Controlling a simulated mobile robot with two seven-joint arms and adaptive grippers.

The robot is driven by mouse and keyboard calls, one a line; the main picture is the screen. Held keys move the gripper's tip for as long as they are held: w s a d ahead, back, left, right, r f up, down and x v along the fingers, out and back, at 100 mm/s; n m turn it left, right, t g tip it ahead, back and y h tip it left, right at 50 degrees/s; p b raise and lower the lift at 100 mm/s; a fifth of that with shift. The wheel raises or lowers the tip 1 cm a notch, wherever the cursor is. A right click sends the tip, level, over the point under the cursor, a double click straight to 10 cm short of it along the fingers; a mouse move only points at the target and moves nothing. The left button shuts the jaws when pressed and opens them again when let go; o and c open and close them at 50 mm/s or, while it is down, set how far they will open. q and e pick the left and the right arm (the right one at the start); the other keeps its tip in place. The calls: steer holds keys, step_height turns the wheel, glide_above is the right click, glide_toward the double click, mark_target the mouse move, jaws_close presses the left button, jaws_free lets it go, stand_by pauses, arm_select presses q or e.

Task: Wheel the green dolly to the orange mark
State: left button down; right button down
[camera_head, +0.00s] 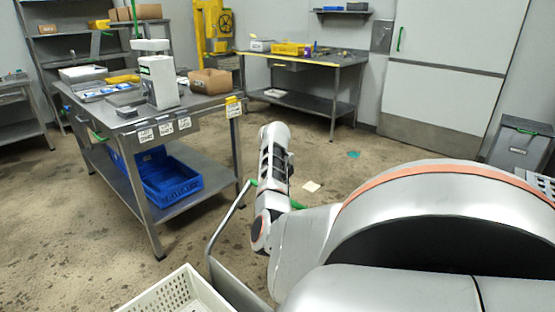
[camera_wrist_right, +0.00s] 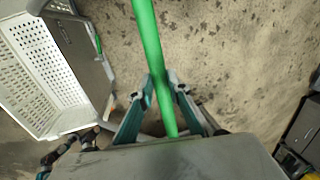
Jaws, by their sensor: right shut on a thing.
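My right gripper (camera_wrist_right: 161,82) is shut around a green bar (camera_wrist_right: 150,40), which runs between its two fingers in the right wrist view. In the head view, a short green end of the bar (camera_head: 298,204) shows beside my right wrist, at the top of a grey bent-tube frame (camera_head: 226,219). The gripper's fingers are hidden there behind my own arm. A white perforated crate (camera_head: 183,293) stands by the frame at the bottom; it also shows in the right wrist view (camera_wrist_right: 62,125). The dolly's deck and wheels are hidden. I see no orange mark.
A steel worktable (camera_head: 150,216) with a blue crate (camera_head: 168,180) on its lower shelf stands at the left. A workbench (camera_head: 300,59) is at the back. A pale patch (camera_head: 311,187) and a teal patch (camera_head: 353,154) lie on open floor ahead. A grey cabinet (camera_head: 519,148) stands right.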

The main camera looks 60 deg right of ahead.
steer(key=s+d, duration=0.1)
steer(key=d, duration=0.5)
steer(key=shift+s+b, duration=0.3)
steer(key=shift+s, duration=0.1)
steer(key=c, duration=1.9)
jaws_free()
steer(key=r, duration=0.4)
steer(key=a+r, duration=0.1)
steer(key=r, duration=0.3)
steer(key=a+r, duration=0.1)
steer(key=r, duration=0.2)
steer(key=shift+w+a+r, duration=0.1)
steer(key=shift+w+r, duration=0.25)
steer(key=shift+r, duration=0.05)
steer(key=shift+f, duration=0.1)
